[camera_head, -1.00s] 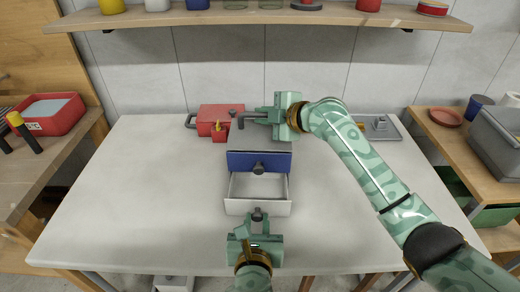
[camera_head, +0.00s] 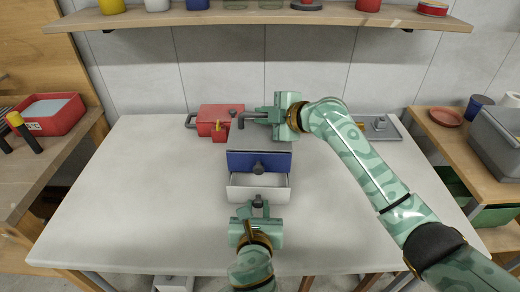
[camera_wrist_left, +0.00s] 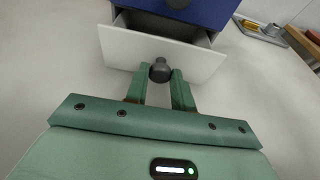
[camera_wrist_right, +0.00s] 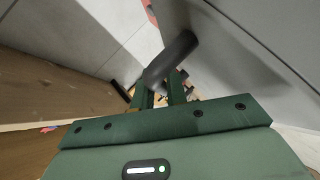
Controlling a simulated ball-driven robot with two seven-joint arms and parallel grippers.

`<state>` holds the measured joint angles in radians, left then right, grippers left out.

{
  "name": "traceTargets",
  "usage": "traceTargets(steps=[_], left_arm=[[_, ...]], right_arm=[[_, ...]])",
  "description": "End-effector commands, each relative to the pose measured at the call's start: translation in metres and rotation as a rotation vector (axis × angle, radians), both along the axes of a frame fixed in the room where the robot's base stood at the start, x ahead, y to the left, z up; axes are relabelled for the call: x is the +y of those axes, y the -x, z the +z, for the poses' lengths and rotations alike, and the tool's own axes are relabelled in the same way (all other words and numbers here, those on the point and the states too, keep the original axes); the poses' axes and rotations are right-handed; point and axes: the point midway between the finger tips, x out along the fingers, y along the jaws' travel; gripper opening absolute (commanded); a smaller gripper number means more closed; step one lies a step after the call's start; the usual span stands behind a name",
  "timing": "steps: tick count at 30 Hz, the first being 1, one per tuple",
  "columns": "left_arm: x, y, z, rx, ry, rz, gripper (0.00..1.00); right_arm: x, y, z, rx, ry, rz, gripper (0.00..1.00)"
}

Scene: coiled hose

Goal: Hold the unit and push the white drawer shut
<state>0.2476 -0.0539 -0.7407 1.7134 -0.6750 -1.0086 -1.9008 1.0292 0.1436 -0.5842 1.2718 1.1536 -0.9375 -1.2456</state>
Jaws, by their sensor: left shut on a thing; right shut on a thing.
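The grey drawer unit (camera_head: 268,139) stands on the white table, with a blue drawer (camera_head: 240,161) above a white drawer (camera_head: 240,194). The blue drawer looks shut. The white drawer is partly open, and its empty inside shows in the head view. My left gripper (camera_head: 258,208) is in front of the white drawer, shut on its dark knob (camera_wrist_left: 160,70). My right gripper (camera_head: 262,116) is at the top of the unit, shut on the dark bar handle (camera_wrist_right: 172,58). The blue drawer's dark knob (camera_head: 258,169) is free.
A grey tray (camera_head: 384,131) lies at the back right. The table (camera_head: 130,210) is clear on both sides at the front. A shelf (camera_head: 330,17) with jars runs above.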

Motion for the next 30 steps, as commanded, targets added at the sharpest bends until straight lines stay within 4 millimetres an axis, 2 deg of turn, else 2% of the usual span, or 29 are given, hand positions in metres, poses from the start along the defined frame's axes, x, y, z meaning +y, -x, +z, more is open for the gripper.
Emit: traceTargets(steps=[30], left_arm=[[-0.002,-0.041,0.000,0.000,0.000,0.001,0.05]], right_arm=[[0.000,0.000,-0.002,0.002,0.002,0.001,0.00]])
